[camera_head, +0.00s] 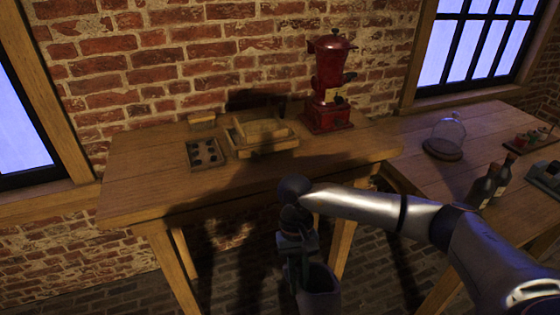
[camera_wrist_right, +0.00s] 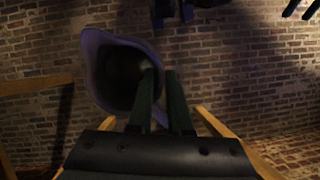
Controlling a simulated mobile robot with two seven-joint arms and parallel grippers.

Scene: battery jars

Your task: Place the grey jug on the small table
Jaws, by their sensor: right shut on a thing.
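The grey jug (camera_head: 320,290) is low in front of the wooden table (camera_head: 150,205), held in the air below the level of the table top. It also shows in the right wrist view (camera_wrist_right: 97,62), where I look into its open mouth. My right gripper (camera_head: 296,270) is shut on the jug's rim or wall; in the wrist view its fingers (camera_wrist_right: 162,100) meet the jug's near side. My left gripper is not in view. I cannot tell which table the task calls small.
The wooden table holds a red coffee grinder (camera_head: 328,85), a wooden tray (camera_head: 262,136), a dark plate with holes (camera_head: 205,153) and a small block (camera_head: 202,121). The right table (camera_head: 430,185) holds a glass dome (camera_head: 446,135) and dark bottles (camera_head: 483,187). The wooden table's left part is clear.

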